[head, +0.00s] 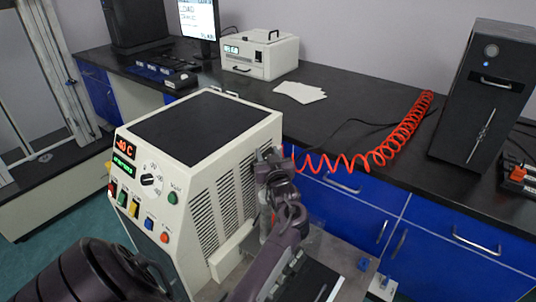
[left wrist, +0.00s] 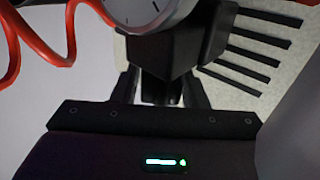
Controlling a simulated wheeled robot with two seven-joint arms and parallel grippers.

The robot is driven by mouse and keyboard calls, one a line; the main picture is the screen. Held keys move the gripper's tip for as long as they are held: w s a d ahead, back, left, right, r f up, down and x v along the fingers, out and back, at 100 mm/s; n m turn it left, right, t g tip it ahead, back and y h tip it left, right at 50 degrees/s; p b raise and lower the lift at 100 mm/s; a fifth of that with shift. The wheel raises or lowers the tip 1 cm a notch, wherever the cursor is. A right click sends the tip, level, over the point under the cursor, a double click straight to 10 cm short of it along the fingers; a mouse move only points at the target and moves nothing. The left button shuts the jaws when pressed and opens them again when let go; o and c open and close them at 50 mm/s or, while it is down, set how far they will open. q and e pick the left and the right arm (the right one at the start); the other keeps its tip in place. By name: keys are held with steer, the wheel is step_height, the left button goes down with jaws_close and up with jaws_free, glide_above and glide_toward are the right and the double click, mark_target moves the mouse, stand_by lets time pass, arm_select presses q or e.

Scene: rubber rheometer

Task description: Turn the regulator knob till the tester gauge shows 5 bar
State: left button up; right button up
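My left gripper (head: 268,160) is at the right side of the cream tester cabinet (head: 205,180), beside the vent slits. In the left wrist view its two fingers (left wrist: 163,88) stand apart, with a dark regulator part (left wrist: 170,45) at and between their tips. Whether they press on the knob cannot be told; the knob is mostly hidden. The round gauge (left wrist: 138,10) is cut off at the top edge; only part of its pale dial shows, and its reading cannot be made out. My right gripper is not in view.
A red coiled hose (head: 385,150) runs from the cabinet side across the black bench (head: 350,105); it also loops close to the gauge in the left wrist view (left wrist: 40,45). A black box (head: 484,95) stands at the right. A cream device (head: 260,53) stands behind.

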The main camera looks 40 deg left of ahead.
arm_select(q)
steer(key=v, duration=0.7)
steer(key=shift+s+d, duration=0.25)
steer(key=shift+d, duration=0.05)
stand_by(1.4)
